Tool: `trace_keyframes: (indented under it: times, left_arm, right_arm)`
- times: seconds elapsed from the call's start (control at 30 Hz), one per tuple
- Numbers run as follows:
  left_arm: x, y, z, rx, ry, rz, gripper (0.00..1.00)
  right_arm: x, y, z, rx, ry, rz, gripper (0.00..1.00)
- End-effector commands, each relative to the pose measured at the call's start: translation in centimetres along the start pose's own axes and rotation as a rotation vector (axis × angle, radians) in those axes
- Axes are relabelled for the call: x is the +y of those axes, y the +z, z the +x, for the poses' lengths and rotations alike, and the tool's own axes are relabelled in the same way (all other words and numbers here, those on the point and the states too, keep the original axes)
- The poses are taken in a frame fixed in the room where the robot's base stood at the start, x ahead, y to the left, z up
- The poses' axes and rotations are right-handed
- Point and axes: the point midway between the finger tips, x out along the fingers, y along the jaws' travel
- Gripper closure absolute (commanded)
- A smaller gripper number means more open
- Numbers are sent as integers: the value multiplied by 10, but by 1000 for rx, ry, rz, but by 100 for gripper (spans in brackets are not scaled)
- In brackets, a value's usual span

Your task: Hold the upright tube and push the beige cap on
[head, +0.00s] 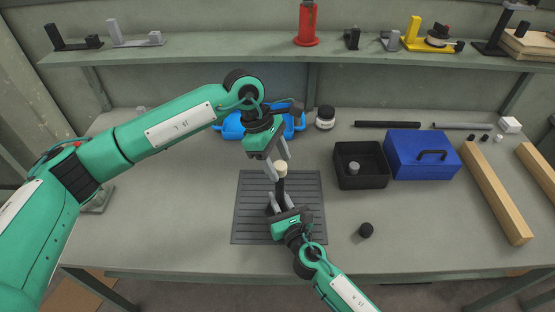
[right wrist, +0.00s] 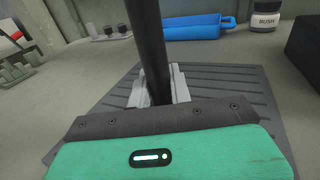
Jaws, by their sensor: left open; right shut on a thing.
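The black tube (head: 281,188) stands upright over the ribbed mat (head: 308,222). My right gripper (head: 281,202) is shut on its lower part. In the right wrist view the tube (right wrist: 148,45) rises between the pale fingers of my right gripper (right wrist: 158,88) and leaves the top of the picture. The beige cap (head: 281,168) is at the tube's top end; I cannot tell how far it is seated. My left gripper (head: 280,165) is open, pointing down, with its fingertips close around or beside the cap. The tube's foot is partly hidden by the right gripper.
A black bin (head: 374,180) holding a grey piece and a blue toolbox (head: 432,150) stand to the right. A black round cap (head: 366,230) lies right of the mat. Wooden beams (head: 496,190) lie far right.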

Motion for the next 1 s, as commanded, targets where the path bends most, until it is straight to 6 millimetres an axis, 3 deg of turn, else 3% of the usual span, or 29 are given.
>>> trace_keyframes:
  times: [0.17,0.6,0.8,1.0]
  left_arm:
    - [0,0,-16,0,3,0,44]
    - [-1,0,-103,1,5,0,44]
    - [-1,0,-119,1,2,0,44]
    - [-2,0,-120,1,2,0,44]
  right_arm:
    - [0,-6,-2,10,-1,-1,100]
    - [0,-6,-2,10,-1,-1,100]
    - [0,-6,-2,10,-1,-1,100]
    - [0,-6,-2,10,-1,-1,100]
